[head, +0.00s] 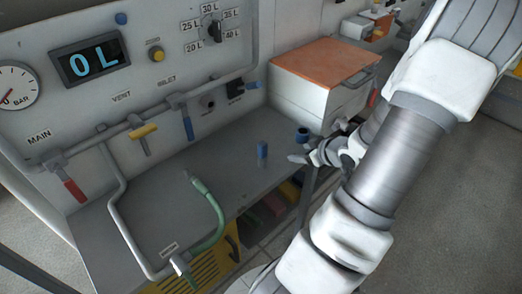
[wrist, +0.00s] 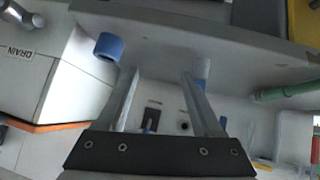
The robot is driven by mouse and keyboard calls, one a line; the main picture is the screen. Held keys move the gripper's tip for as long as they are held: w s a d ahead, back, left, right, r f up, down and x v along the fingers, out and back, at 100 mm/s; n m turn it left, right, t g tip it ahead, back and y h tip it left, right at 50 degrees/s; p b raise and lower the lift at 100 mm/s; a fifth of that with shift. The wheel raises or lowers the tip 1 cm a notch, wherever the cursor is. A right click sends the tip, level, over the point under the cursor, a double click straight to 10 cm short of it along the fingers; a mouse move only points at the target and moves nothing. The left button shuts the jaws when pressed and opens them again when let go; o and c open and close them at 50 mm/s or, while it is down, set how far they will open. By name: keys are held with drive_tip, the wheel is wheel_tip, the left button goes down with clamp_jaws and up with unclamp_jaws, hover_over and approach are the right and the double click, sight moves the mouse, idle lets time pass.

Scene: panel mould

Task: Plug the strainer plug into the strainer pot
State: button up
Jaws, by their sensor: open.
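A small upright cylinder with a blue top and a grey lower part (head: 263,152) stands near the right end of the grey bench; it looks like the strainer plug. A blue round fitting with a dark opening (head: 302,135) sits between the bench end and the white box; it looks like the strainer pot. My gripper (head: 298,158) is open and empty, just right of the cylinder and below the fitting in the head view. In the wrist view the blue fitting (wrist: 109,46) is beyond the left finger.
A white box with an orange top (head: 325,62) stands behind, marked DRAIN in the wrist view. Panel pipes carry red, yellow and blue handles. A green hose (head: 218,215) lies at the bench front. The bench middle is clear.

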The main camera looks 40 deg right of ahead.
sight(262, 154)
drive_tip(key=s+a+r+t+y+p, duration=0.1)
drive_tip(key=s+a+r+t+y, duration=0.2)
drive_tip(key=a, duration=0.4)
drive_tip(key=shift+t+h, duration=0.3)
drive_tip(key=shift+t, duration=0.3)
drive_tip(key=x, duration=0.5)
drive_tip(key=b+x, duration=0.1)
drive_tip(key=x, duration=0.5)
drive_tip(key=b+x, duration=0.1)
drive_tip(key=x, duration=0.5)
drive_tip(key=shift+s+d+f, duration=0.1)
drive_tip(key=shift+d+f, duration=0.15)
drive_tip(key=shift+f, duration=0.2)
clamp_jaws()
